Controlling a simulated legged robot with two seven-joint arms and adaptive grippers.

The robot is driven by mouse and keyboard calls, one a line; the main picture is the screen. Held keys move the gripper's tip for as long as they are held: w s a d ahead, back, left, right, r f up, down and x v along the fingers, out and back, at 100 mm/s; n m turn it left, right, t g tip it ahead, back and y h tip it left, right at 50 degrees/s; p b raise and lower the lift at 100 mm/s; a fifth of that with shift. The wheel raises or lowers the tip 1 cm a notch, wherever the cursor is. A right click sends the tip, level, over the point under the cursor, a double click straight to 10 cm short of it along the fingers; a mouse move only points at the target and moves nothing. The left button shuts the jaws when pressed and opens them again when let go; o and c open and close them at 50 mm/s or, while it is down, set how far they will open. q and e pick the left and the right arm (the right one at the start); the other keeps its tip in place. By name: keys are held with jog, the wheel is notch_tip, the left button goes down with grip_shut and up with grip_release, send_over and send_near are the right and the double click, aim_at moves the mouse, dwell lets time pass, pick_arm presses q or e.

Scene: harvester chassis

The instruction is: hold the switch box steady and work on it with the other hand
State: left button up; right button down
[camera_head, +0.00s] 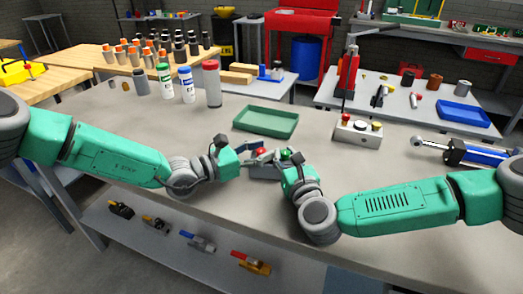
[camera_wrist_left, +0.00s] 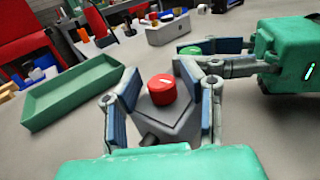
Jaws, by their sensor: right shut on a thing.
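The switch box (camera_head: 264,172) is a small grey box on the workbench between my two grippers.
A green tray (camera_head: 266,121) lies just behind the box. A grey control box with a joystick (camera_head: 358,131) stands behind right, and a blue cylinder (camera_head: 470,153) lies far right. Bottles (camera_head: 187,86) stand back left. The bench front is clear.

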pick_arm(q)
jog(key=v, duration=0.8)
jog(key=shift+a+f, duration=0.1)
jog(key=shift+w, duration=0.1)
dwell(0.3)
pick_arm(e)
jog(key=c, duration=1.4)
grip_release()
